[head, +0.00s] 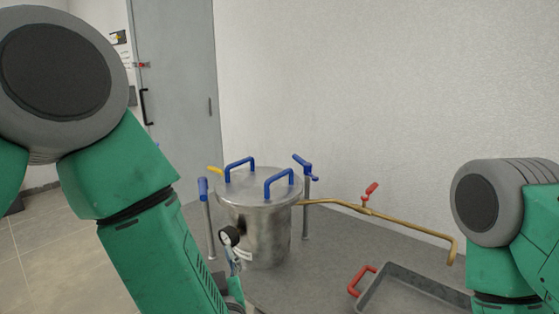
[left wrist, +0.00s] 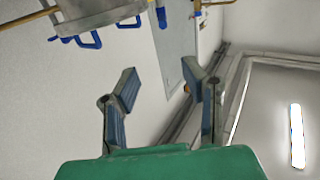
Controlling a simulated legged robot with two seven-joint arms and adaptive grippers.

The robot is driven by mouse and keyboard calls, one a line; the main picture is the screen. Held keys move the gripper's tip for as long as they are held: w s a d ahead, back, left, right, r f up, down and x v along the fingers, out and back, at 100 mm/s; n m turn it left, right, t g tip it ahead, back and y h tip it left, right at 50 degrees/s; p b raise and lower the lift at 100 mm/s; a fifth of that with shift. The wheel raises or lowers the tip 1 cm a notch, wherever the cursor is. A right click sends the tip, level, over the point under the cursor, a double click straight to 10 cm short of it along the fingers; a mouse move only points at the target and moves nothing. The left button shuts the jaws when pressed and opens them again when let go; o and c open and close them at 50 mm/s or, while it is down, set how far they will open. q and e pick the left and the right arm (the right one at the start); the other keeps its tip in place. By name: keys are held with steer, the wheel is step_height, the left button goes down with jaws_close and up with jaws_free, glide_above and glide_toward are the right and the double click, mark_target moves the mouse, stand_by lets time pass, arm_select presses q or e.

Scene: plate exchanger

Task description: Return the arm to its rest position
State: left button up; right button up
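My left arm (head: 150,240) comes in from the left and slants down across the head view. Its gripper (head: 235,272) shows only in part, low in front of the steel vessel (head: 265,235). In the left wrist view the left gripper (left wrist: 160,80) has its two blue-grey fingers spread apart with nothing between them. My right arm (head: 510,220) is bent at the right edge of the head view; its gripper is out of the picture. The vessel has blue handles (head: 282,180) on its lid and shows upside down in the left wrist view (left wrist: 95,12).
A brass pipe (head: 410,221) with a red valve handle (head: 371,190) runs right from the vessel. A grey tray (head: 372,290) with a red handle lies on the grey table (head: 330,260). A gauge (head: 229,236) is on the vessel's front. A wall stands behind, with a grey door (head: 180,80).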

arm_select(q)
steer(key=s+a+f+m+g+h, duration=0.1)
steer(key=s+a+f+g+h, duration=0.15)
steer(key=f, duration=0.45)
steer(key=s+a+f+m+g+h, duration=0.1)
steer(key=s+a+f+g, duration=0.2)
steer(key=f, duration=0.5)
steer(key=s+a+f+m+g+h, duration=0.1)
steer(key=s+a+f+m+g, duration=0.15)
steer(key=f, duration=0.45)
steer(key=s+a+f+g, duration=0.3)
steer(key=s, duration=0.4)
steer(key=s+a+f+g, duration=0.2)
steer(key=s+a, duration=0.1)
steer(key=s, duration=0.4)
steer(key=s+a+f+g, duration=0.3)
steer(key=s, duration=0.4)
steer(key=shift+f+g+h, duration=0.3)
steer(key=shift+h, duration=0.05)
steer(key=shift+d, duration=0.15)
steer(key=shift+a, duration=0.25)
steer(key=shift+d, duration=0.15)
